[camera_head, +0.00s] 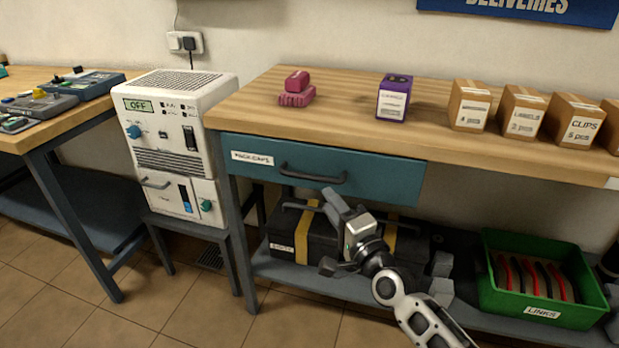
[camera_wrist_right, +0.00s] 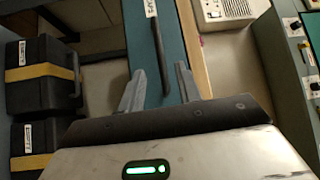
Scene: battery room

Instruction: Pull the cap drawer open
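The cap drawer (camera_head: 390,180) is a teal front under the wooden bench, labelled PACK-CAPS, and looks shut. Its dark bar handle (camera_head: 313,176) is near the middle of the front. My right gripper (camera_head: 326,232) is open and empty, in front of and just below the handle in the head view. In the right wrist view, the drawer front (camera_wrist_right: 143,45) runs up the picture. The handle (camera_wrist_right: 160,50) lies in line with the gap between the open fingers (camera_wrist_right: 160,88); I cannot tell whether they touch it. My left gripper is not in view.
A black case with yellow straps (camera_head: 310,235) and a green bin (camera_head: 545,310) of links stand on the lower shelf. A white OFF cabinet (camera_head: 175,130) is left of the drawer. Pink pieces (camera_head: 296,90), a purple box (camera_head: 394,97) and several cardboard boxes (camera_head: 470,105) are on the bench.

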